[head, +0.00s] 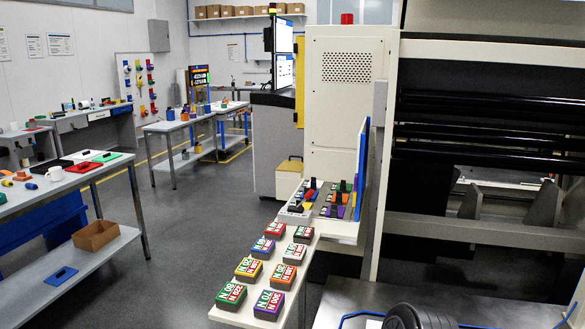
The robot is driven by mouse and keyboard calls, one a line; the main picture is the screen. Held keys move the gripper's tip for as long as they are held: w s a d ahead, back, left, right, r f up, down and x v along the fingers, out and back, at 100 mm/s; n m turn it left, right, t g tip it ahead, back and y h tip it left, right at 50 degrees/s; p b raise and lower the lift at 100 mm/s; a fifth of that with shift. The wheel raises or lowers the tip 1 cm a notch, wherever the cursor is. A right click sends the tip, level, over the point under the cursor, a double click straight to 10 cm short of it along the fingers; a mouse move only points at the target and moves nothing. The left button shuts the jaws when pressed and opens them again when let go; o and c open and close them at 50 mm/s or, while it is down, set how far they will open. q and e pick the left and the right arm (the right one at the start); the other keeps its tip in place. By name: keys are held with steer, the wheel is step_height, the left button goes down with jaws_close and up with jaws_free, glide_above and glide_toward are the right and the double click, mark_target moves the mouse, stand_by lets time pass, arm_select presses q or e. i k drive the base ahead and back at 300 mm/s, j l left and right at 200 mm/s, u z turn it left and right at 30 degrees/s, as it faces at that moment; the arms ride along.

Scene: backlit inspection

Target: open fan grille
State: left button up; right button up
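No fan grille can be made out for certain. The nearest likeness is a perforated vent patch (346,67) high on the front of a tall cream cabinet (340,120), in the middle of the head view. The patch looks flat in the panel, and no hinge or handle can be made out on it. Neither of my grippers shows in the head view.
A narrow shelf (222,314) with several coloured labelled blocks stands in front of the cabinet. A large dark machine (490,100) fills the right. A dark ribbed round object (418,317) is at the bottom edge. Workbenches (70,205) line the left, with clear floor (190,240) between.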

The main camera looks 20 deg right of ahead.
mark_target(287, 166)
steer(key=i+j+u, duration=0.55)
steer(key=i+u, duration=0.15)
steer(key=i+j+u, duration=0.2)
steer(key=i, duration=0.3)
steer(key=i+u, duration=0.2)
steer(key=i, duration=0.25)
steer(key=i+l+z, duration=0.1)
steer(key=i+z, duration=0.7)
steer(key=i+j+z, duration=0.25)
steer(key=i+z, duration=0.15)
steer(key=i+l+z, duration=0.15)
steer(key=i+z, duration=0.8)
steer(key=i+j+z, duration=0.3)
steer(key=i+z, duration=0.15)
steer(key=i+j+z, duration=0.45)
steer(key=i, duration=0.15)
steer(key=i+j+z, duration=0.35)
steer(key=j+z, duration=0.15)
steer(key=i+j+z, duration=0.25)
steer(key=j, duration=0.25)
steer(key=i+j+z, duration=0.1)
steer(key=j+z, duration=0.15)
steer(key=j, duration=0.25)
steer(key=i+j+z, duration=0.15)
steer(key=j+z, duration=0.15)
steer(key=j, duration=0.25)
steer(key=j+z, duration=0.25)
steer(key=j, duration=0.3)
